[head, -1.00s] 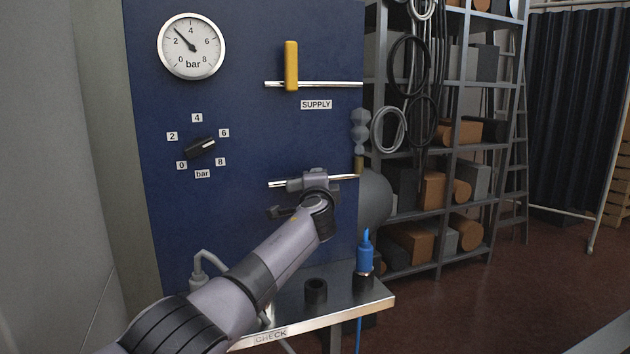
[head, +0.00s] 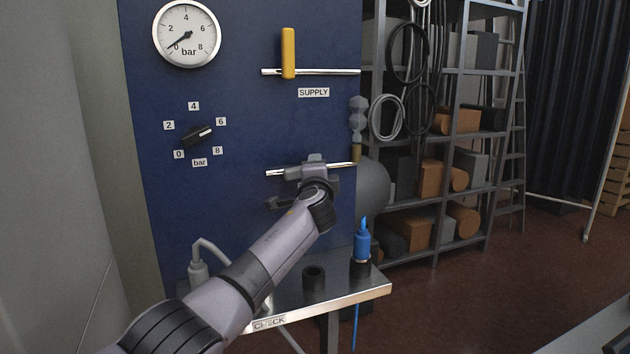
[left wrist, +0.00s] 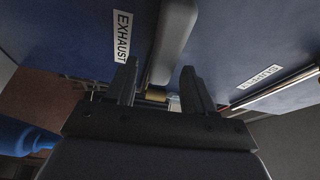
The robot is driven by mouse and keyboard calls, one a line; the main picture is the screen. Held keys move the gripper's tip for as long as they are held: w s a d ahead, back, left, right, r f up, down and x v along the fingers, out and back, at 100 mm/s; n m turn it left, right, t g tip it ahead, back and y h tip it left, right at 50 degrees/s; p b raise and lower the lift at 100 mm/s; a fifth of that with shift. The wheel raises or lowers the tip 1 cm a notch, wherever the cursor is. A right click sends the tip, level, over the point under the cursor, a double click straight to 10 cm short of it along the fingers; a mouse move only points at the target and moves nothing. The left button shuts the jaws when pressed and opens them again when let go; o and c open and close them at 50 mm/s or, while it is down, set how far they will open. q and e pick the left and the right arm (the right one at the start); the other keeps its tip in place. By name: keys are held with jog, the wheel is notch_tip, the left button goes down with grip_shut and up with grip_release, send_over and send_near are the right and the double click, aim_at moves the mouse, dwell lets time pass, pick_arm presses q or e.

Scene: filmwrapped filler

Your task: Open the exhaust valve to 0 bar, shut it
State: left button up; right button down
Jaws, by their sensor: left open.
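The round gauge (head: 187,34) on the blue panel has its needle at about 0 bar. The exhaust valve's pipe (head: 345,165) runs across the lower panel, and my left gripper (head: 316,190) is in front of it, hiding much of the valve. In the left wrist view a grey handle (left wrist: 174,38) runs down between the fingers of my open left gripper (left wrist: 158,70). The EXHAUST label (left wrist: 122,37) is beside it. I cannot tell whether a finger touches the handle. My right gripper is in neither view.
A yellow supply lever (head: 288,53) stands upright above the SUPPLY label (head: 313,92). A black selector knob (head: 198,136) is at left. A metal shelf (head: 372,288) below holds a black ring (head: 314,279) and a blue-topped connector (head: 362,243). Loaded racks stand at right.

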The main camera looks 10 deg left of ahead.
pick_arm(q)
jog(key=v, duration=0.6)
dwell(0.5)
jog(key=shift+s+a, duration=0.1)
jog(key=shift+s, duration=0.05)
